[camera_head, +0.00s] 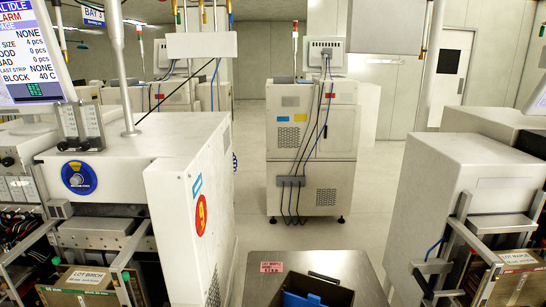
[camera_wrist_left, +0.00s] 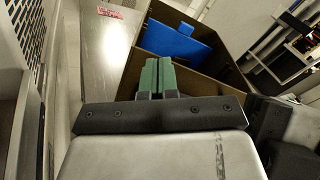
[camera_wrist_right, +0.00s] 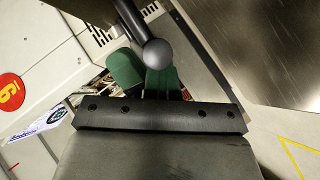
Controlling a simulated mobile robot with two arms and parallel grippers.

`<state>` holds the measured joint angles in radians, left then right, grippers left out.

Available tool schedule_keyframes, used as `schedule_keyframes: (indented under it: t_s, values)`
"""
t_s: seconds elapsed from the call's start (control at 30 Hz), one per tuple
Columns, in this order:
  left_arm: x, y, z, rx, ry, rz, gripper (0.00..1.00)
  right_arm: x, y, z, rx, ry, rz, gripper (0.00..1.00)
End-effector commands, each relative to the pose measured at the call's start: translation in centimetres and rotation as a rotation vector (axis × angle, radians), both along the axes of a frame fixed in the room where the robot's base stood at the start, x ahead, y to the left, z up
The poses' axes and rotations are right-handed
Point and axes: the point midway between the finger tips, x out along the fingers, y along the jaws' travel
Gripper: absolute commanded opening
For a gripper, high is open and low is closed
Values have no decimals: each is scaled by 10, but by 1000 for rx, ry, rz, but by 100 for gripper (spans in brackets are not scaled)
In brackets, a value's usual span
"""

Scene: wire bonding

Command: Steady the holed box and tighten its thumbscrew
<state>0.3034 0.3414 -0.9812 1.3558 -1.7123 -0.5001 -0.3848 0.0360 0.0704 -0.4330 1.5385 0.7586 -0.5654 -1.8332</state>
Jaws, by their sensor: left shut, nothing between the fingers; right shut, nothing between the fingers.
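I cannot make out a holed box or a thumbscrew for sure in any view. An open-topped dark box (camera_wrist_left: 222,78) with a blue piece (camera_wrist_left: 178,40) inside stands on a steel surface (camera_wrist_left: 100,60); both box and blue piece also show at the bottom of the head view (camera_head: 305,300). My left gripper (camera_wrist_left: 157,62) has its green fingers together and empty, just in front of the box's near wall in the picture. My right gripper (camera_wrist_right: 145,70) is shut and empty; a dark rod with a grey ball end (camera_wrist_right: 158,52) partly hides its fingers. Neither gripper shows in the head view.
A white cabinet (camera_head: 311,130) with hanging cables stands behind. Open floor (camera_head: 365,200) lies around it.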

Motion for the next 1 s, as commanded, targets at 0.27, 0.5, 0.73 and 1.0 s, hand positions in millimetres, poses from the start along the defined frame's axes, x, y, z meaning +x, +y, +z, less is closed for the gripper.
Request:
schedule_keyframes:
  t_s: [0.27,0.5,0.73,1.0]
  values:
    - [-32,14,-1,1,2,0,0,0,0,0,0,0,0,0]
    - [-48,21,-1,0,0,1,0,0,0,0,0,0,0,0]
    - [-48,21,-1,0,0,1,0,0,0,0,0,0,0,0]
    - [-36,38,-4,6,2,-38,0,0,0,0,0,0,0,0]
